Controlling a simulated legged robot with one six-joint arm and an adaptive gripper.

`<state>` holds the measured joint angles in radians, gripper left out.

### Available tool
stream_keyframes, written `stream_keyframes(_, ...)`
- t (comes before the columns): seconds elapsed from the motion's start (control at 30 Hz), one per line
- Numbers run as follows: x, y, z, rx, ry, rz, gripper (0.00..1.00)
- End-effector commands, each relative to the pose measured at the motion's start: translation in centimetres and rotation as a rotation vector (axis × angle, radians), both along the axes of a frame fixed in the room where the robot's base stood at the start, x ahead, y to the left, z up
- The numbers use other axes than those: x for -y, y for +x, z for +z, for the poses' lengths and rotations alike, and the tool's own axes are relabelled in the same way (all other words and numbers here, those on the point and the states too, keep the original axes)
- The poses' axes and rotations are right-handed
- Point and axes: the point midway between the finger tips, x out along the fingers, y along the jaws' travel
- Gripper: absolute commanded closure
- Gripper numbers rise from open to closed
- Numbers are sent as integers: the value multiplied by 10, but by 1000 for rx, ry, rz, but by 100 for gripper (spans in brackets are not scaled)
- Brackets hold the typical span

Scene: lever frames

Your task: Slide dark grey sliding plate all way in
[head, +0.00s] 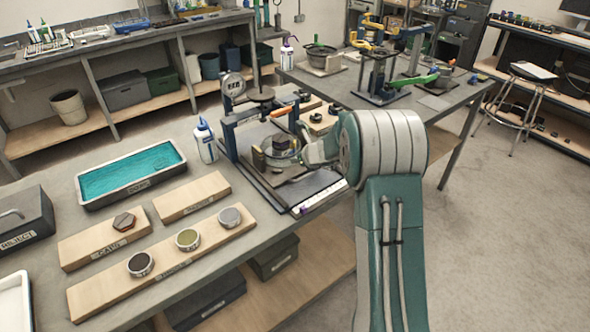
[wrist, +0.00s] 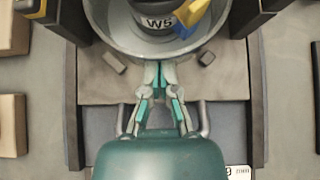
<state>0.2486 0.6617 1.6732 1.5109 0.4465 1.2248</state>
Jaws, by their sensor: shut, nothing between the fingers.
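The dark grey sliding plate (wrist: 103,84) lies between two dark rails in the wrist view, with its straight front edge facing me. A round metal pan (wrist: 120,42) stands on it, holding a dark weight marked W5 (wrist: 158,22). In the head view the plate (head: 287,187) is in the blue lever frame (head: 229,141), partly hidden by my gripper (head: 303,150).
A white scale strip (head: 318,197) lies along the frame's base. A white bottle (head: 205,140) stands left of the frame. A tray with teal lining (head: 84,200) and wooden boards with small discs (head: 161,262) lie further left. Free floor is at the right.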

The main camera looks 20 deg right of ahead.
Motion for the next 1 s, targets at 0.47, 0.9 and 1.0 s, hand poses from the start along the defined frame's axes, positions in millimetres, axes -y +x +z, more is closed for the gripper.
stream_keyframes(0.47,-7,17,0,0,1,-1,100)
stream_keyframes(0.9,-13,33,0,1,0,1,100)
stream_keyframes(1.0,-14,37,0,1,0,0,100)
